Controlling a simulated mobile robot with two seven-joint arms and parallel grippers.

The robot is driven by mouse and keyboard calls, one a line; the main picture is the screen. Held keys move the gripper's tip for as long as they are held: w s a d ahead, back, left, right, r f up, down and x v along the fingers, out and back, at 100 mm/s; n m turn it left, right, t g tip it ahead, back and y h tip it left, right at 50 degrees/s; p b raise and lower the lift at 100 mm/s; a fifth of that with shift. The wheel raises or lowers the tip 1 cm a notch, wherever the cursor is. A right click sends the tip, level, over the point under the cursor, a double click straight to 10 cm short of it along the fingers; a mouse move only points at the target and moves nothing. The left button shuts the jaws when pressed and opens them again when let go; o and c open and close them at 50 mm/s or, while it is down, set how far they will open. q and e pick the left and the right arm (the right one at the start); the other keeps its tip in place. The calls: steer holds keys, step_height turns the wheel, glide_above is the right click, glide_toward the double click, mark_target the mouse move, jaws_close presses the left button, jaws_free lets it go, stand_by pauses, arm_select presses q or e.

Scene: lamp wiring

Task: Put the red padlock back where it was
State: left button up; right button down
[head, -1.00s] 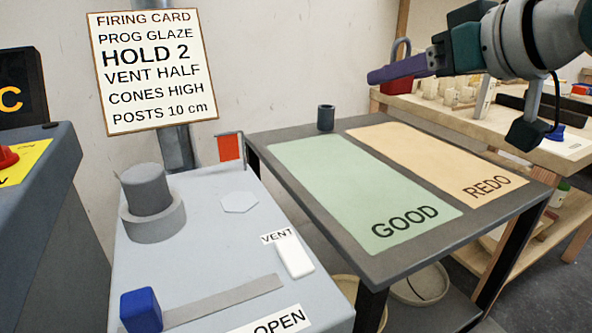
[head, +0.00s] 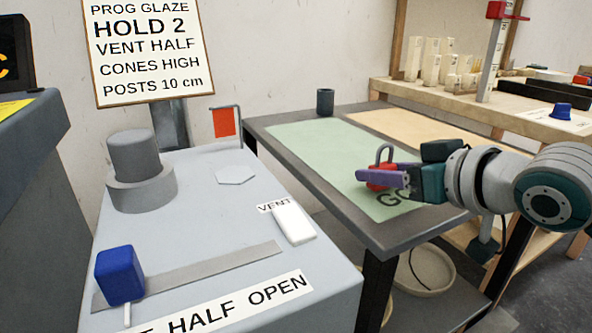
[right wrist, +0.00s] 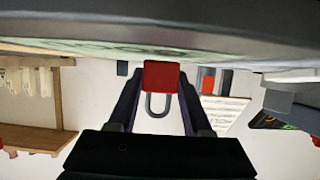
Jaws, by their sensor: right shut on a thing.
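The red padlock (head: 383,167) with its grey shackle pointing up is held in my right gripper (head: 372,179), whose purple fingers are shut on its body. In the head view it shows in front of the green GOOD mat (head: 320,150), near the mat's right end; the gap below it cannot be told. In the right wrist view the padlock (right wrist: 161,75) sits between the two fingers. My left gripper is not in view.
The grey bench (head: 190,230) at left holds a blue block handle (head: 119,274), a white VENT switch (head: 294,224), a grey cylinder (head: 134,152) and a red flag (head: 225,122) on a bent rod. A dark cup (head: 325,102) stands at the table's back corner. A wooden workbench (head: 450,98) stands behind at right.

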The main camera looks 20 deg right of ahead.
steer(key=shift+f, duration=0.2)
steer(key=shift+f, duration=0.1)
steer(key=shift+c, duration=1.7)
jaws_free()
